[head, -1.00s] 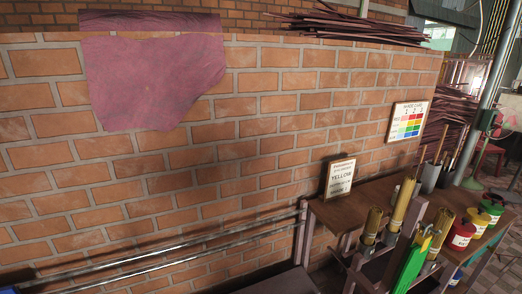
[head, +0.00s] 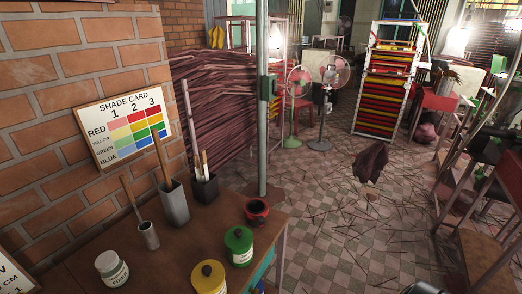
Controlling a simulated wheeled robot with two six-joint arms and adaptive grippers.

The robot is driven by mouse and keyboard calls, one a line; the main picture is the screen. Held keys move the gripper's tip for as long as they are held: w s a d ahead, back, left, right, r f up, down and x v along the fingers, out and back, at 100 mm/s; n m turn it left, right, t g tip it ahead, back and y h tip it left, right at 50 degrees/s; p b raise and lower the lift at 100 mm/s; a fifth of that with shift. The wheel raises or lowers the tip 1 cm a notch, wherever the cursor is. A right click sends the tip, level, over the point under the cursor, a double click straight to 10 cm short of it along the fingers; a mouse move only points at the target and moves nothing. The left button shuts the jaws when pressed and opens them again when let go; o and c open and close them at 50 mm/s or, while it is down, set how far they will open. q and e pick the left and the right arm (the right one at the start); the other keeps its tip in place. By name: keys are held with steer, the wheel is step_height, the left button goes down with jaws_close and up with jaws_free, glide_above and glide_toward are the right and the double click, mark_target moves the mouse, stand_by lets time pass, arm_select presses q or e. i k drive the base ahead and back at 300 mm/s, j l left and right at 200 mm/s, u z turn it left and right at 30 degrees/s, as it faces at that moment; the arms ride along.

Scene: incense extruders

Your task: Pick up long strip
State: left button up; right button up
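Long thin dark-red strips (head: 218,100) are stacked in a large pile behind the brick wall's end in the head view. Many thin dark strips (head: 335,233) also lie loose on the tiled floor. I cannot tell which one is the long strip of the task. Neither of my grippers is in view. A dark rounded part shows at the bottom edge, right of centre, too little of it to tell what it is.
A wooden table (head: 90,265) at lower left holds a white jar (head: 112,268), yellow, green and red pots, and tool cups. A grey pole (head: 262,100) stands behind it. Fans (head: 328,85) and a rack (head: 385,85) stand farther back.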

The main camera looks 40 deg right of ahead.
mark_target(203, 156)
steer(key=i+l, duration=0.1)
steer(key=l, duration=0.25)
steer(key=i+l+z, duration=0.15)
steer(key=l, duration=0.2)
steer(key=i+l, duration=0.1)
steer(key=l, duration=0.25)
steer(key=u, duration=2.55)
steer(key=z, duration=2.6)
steer(key=l, duration=0.65)
steer(key=i+l, duration=0.1)
steer(key=l, duration=0.5)
